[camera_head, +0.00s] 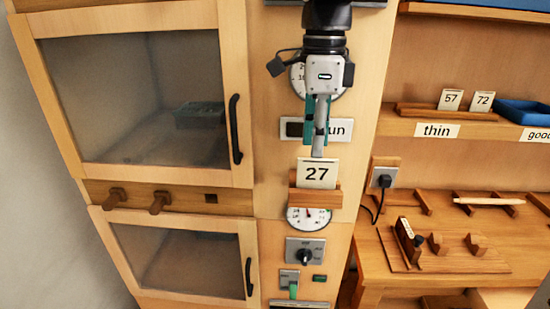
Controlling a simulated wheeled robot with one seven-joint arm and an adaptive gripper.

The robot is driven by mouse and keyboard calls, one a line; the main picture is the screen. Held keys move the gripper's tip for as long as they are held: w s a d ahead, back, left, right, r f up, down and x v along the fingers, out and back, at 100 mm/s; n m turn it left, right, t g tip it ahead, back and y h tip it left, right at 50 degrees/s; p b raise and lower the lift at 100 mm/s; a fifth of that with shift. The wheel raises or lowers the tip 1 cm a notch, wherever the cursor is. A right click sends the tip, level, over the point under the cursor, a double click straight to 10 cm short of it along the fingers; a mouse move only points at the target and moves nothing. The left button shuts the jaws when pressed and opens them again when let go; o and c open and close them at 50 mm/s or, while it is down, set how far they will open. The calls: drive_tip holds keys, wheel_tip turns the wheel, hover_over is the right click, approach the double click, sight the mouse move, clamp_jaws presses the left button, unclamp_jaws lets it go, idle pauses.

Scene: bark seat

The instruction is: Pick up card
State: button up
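A white card marked 27 (317,172) stands upright in a small wooden holder (316,194) on the front of the light wood cabinet. My gripper (318,150) points down just above this card, with grey fingers and teal parts. Its fingertips look close to the card's top edge; I cannot tell whether they touch it. The fingers overlap in this view, so their opening is unclear. Two more cards, 57 (451,100) and 72 (482,101), stand in a wooden rack on the right shelf.
Dials, a knob (304,256) and a partly hidden sign lie around the holder. Windowed doors with black handles (235,129) are at left. At right are a blue tray (523,112), a plug with a cord (384,181) and a wooden bench (440,268) with wooden stands.

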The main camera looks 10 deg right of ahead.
sight(317, 169)
drive_tip(key=f, duration=0.3)
drive_tip(key=f+p, duration=0.1)
drive_tip(key=f, duration=0.1)
drive_tip(key=shift+s+d+f, duration=0.15)
drive_tip(key=shift+d, duration=0.15)
drive_tip(key=shift+f, duration=0.65)
clamp_jaws()
